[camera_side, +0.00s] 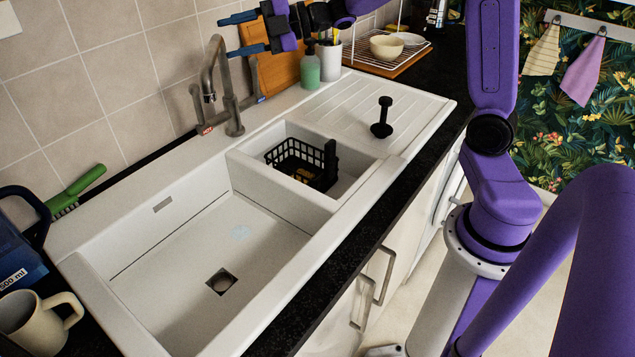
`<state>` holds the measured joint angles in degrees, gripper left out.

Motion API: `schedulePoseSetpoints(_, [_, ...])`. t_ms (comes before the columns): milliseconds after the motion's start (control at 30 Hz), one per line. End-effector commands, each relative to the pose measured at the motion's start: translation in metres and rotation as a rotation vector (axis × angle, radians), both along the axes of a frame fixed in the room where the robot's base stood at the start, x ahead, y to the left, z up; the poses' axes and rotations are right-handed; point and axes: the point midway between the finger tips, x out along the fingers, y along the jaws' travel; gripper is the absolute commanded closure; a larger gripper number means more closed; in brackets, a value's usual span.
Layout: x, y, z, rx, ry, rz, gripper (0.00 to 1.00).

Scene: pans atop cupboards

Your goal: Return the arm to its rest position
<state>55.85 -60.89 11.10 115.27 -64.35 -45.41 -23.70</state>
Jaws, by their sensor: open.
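My gripper (233,35) is at the top of the view, near the tiled wall behind the sink. Its two dark blue fingers point left and are spread apart, with nothing between them. It appears above and left of the green soap bottle, in front of the wall and a wooden board. My purple arm comes down the right side of the view. The link between the gripper and the rest of the arm is partly cut off by the top edge.
The white sink (85,300) has a black basket (297,160) in its small basin and a black stopper (382,120) on its drainboard. A tap (222,90), soap bottle (310,68), wooden board (275,72) and dish rack (375,62) stand behind. A mug (35,322) is front left.

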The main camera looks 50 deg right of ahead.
Motion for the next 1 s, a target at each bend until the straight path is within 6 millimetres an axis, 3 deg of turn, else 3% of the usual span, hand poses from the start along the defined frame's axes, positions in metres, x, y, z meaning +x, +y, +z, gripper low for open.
schedulePoseSetpoints(100, [-0.015,0.023,-0.007,0.029,0.129,-0.103,0.50])
schedulePoseSetpoints(367, [-0.071,0.050,-0.048,0.044,0.463,-0.317,0.50])
schedulePoseSetpoints(567, [-0.152,0.055,-0.095,-0.022,0.783,-0.475,0.50])
schedulePoseSetpoints(733, [-0.241,0.041,-0.132,-0.157,1.060,-0.602,0.50])
schedulePoseSetpoints(900, [-0.317,0.017,-0.152,-0.319,1.262,-0.698,0.50])
schedulePoseSetpoints(1000, [-0.345,0.005,-0.156,-0.390,1.329,-0.734,0.50])
